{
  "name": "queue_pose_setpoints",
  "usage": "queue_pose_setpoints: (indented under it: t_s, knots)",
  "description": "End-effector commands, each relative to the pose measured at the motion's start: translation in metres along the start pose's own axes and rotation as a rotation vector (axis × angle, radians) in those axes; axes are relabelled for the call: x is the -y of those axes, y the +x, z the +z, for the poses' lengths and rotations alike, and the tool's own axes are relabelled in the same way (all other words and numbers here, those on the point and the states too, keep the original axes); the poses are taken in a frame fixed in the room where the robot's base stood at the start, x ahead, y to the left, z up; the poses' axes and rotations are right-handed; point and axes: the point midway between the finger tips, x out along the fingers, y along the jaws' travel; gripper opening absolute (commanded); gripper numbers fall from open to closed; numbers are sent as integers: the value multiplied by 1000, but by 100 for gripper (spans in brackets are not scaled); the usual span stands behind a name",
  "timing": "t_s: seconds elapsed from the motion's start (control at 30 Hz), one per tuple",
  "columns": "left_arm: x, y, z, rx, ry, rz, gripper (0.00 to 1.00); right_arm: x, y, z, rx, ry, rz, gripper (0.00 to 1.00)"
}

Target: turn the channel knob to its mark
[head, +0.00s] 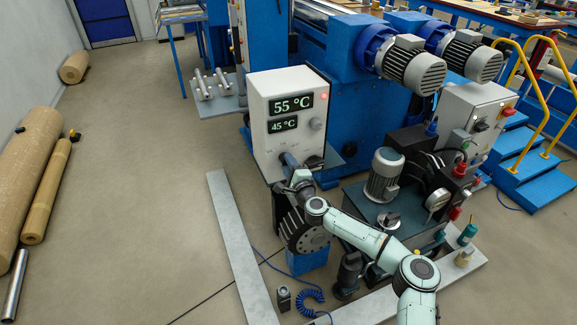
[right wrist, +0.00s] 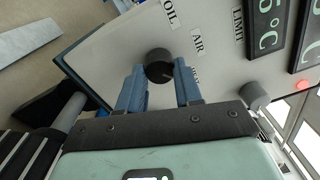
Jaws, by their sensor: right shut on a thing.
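The channel knob (right wrist: 158,65) is a dark round knob on the white control box (head: 262,92), with the labels OIL and AIR around it. A third label is mostly hidden by a finger. My right gripper (right wrist: 159,82) has its two blue fingers on either side of the knob, shut on it. In the head view my right gripper (head: 284,159) is at the lower part of the box front and hides the knob. I cannot make out the knob's pointer clearly. My left gripper is not in view.
A grey knob (right wrist: 254,95) sits near the LIMIT label, close to my right gripper. A motor (head: 384,176) stands right of my arm.

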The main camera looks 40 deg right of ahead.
Motion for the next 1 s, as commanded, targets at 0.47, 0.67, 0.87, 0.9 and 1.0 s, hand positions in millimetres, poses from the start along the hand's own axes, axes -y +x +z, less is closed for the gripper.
queue_pose_setpoints:
  t_s: [0.47, 0.67, 0.87, 0.9, 1.0]
  knots:
    - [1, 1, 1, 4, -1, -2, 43, -1, 0, 0, -1, 51, 1, 4]
    - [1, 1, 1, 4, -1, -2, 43, -1, 0, 0, -1, 50, 1, 44]
    - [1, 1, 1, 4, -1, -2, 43, -1, 0, 0, -1, 48, 1, 60]
    - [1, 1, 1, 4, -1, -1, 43, 0, 0, 0, -1, 48, 1, 60]
    - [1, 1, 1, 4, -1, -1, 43, 0, 0, 0, -1, 48, 0, 60]
